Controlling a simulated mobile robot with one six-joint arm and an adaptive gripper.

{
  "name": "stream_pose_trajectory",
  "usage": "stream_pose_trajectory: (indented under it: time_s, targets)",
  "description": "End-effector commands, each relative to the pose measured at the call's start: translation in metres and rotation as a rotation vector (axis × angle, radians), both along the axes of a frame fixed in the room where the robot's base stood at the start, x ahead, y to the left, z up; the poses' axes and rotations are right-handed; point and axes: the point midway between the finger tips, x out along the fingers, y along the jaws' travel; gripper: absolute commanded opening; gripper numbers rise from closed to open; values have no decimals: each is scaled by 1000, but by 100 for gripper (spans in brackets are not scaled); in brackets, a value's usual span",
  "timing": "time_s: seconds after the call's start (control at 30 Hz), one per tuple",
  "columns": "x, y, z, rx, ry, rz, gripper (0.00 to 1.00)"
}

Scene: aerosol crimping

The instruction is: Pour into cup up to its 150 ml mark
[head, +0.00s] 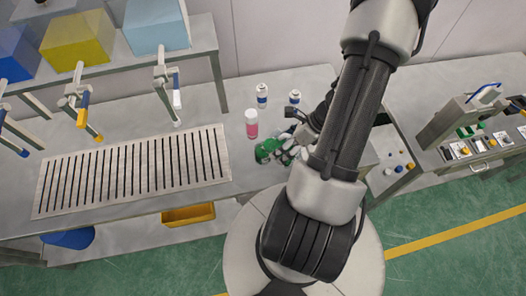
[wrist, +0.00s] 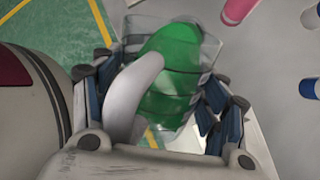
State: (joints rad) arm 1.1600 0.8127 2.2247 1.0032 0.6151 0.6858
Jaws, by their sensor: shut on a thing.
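My gripper (wrist: 158,100) is shut on a clear vessel (wrist: 190,115) with green contents and a pale curved handle-like piece (wrist: 125,98). The green vessel also shows in the head view (head: 266,150), at the front edge of the bench, partly hidden by my gripper. I cannot tell its tilt, or whether anything flows from it. A pink container with a white top (head: 251,124) stands just behind it on the bench; its pink side shows at the top of the wrist view (wrist: 238,10). I cannot tell which vessel is the cup, and no 150 ml mark is readable.
Two small white containers with blue bands (head: 262,95) (head: 295,97) stand behind. A slotted grate (head: 135,170) under several dispensing taps lies to the left. A panel with coloured knobs (head: 396,170) is to the right. The bench's front edge is close to my gripper.

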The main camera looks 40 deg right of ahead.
Motion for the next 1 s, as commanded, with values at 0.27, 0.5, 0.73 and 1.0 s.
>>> stream_pose_trajectory:
  time_s: [0.27,0.5,0.73,1.0]
  targets:
    - [0,0,0,-1,5,0,25]
    - [0,0,0,0,2,0,25]
    - [-2,-2,-2,19,-81,-4,25]
    - [-6,-2,1,56,-222,-5,25]
